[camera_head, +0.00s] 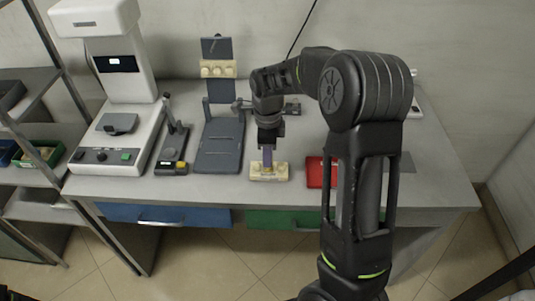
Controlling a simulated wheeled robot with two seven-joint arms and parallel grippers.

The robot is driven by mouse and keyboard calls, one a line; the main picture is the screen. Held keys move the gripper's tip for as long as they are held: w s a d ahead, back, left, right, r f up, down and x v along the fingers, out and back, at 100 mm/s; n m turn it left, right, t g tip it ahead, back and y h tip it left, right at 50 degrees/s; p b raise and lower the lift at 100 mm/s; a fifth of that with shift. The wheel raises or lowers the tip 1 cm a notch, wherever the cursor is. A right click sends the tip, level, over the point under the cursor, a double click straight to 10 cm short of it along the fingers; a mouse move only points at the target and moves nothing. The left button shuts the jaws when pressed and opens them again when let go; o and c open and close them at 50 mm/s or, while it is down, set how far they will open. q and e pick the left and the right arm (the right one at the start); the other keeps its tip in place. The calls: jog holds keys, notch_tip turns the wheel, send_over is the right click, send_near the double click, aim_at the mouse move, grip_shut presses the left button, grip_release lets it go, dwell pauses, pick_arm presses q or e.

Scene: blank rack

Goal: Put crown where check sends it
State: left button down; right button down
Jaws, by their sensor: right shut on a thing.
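My right gripper (268,150) points down over the front middle of the table. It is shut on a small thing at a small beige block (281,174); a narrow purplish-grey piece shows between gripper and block. I cannot make out whether this piece is the crown, or whether it touches the block. A tall white machine (127,75) with a small lit screen stands at the left, with a grey plate and buttons on its base. My left gripper is not in view.
A dark hinged stand (220,147) has a beige bumpy piece (218,68) on its upright. A small lever device (173,148) stands beside it. A red tray (316,172) is partly behind my right arm. Blue (190,215) and green (270,218) drawer fronts are below. Shelves with bins stand left.

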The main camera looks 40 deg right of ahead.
jog(key=shift+f+b, duration=0.7)
jog(key=shift+f, duration=0.5)
dwell(0.4)
jog(key=c, duration=1.1)
grip_release()
jog(key=shift+c, duration=0.2)
notch_tip(320, 180, up, 8)
jog(key=shift+f, duration=0.1)
